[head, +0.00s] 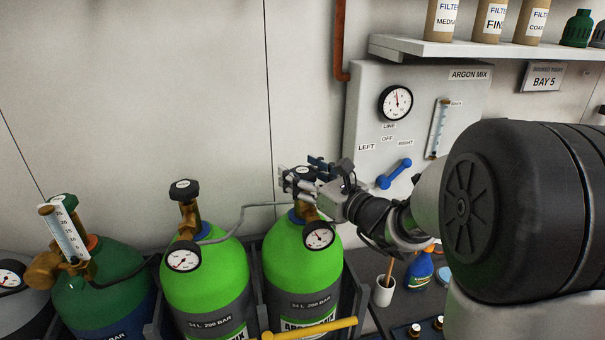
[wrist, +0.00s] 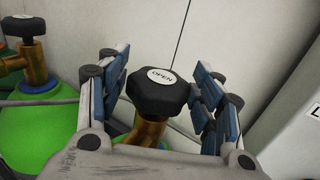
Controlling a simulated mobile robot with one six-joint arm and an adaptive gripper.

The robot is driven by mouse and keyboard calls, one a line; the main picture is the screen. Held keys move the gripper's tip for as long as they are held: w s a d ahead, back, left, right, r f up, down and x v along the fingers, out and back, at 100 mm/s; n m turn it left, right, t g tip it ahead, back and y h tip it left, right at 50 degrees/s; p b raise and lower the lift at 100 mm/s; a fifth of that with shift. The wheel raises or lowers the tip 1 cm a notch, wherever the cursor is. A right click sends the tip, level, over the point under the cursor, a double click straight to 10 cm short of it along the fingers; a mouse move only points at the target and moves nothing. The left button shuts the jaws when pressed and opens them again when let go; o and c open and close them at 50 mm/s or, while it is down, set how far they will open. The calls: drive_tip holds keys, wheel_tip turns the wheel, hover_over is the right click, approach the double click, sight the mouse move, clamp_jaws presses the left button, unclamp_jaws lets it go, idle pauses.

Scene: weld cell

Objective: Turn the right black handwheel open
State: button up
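The right black handwheel (wrist: 158,90) sits on a brass valve and has a round label reading OPEN. In the wrist view it stands between the two blue-padded fingers of my gripper (wrist: 162,92), with a visible gap on each side. My gripper is open around it. In the head view my gripper (head: 306,176) is at the top of the right bright green cylinder (head: 298,255) and mostly hides the handwheel. The left black handwheel (head: 184,190) is on the other bright green cylinder and also shows at the wrist view's left edge (wrist: 22,27).
Gauges hang beside both valves, the right one (head: 319,235) just below my gripper. A grey hose (head: 240,214) runs between the cylinders. A yellow bar (head: 310,329) crosses in front. The argon panel (head: 365,110) with a blue lever (head: 394,174) is behind my arm.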

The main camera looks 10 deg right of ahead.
drive_tip(key=c, duration=0.8)
drive_tip(key=shift+o, duration=0.2)
drive_tip(key=shift+n+y+p, duration=0.3)
drive_tip(key=shift+y+p, duration=0.05)
drive_tip(key=shift+y, duration=0.05)
drive_tip(key=n+g+y+p, duration=0.1)
drive_tip(key=n+g+y, duration=0.1)
drive_tip(key=shift+d+y+p, duration=0.1)
drive_tip(key=shift+y+p, duration=0.2)
drive_tip(key=shift+p, duration=0.05)
drive_tip(key=n+g+y+p, duration=0.3)
drive_tip(key=g, duration=0.1)
drive_tip(key=shift+r+n+y+p, duration=0.15)
drive_tip(key=shift+n+y+p, duration=0.15)
drive_tip(key=shift+p, duration=0.05)
drive_tip(key=n+g+y+p, duration=0.1)
drive_tip(key=n+g+p, duration=0.1)
drive_tip(key=g, duration=0.1)
drive_tip(key=n+g+y+p, duration=0.1)
drive_tip(key=n+g+p, duration=0.1)
drive_tip(key=g, duration=0.1)
drive_tip(key=shift+g, duration=0.3)
drive_tip(key=shift+f+n+g+y+p, duration=0.2)
drive_tip(key=shift+n+g+y+p, duration=0.2)
drive_tip(key=shift+n+g+p, duration=1.05)
drive_tip(key=shift+g, duration=0.45)
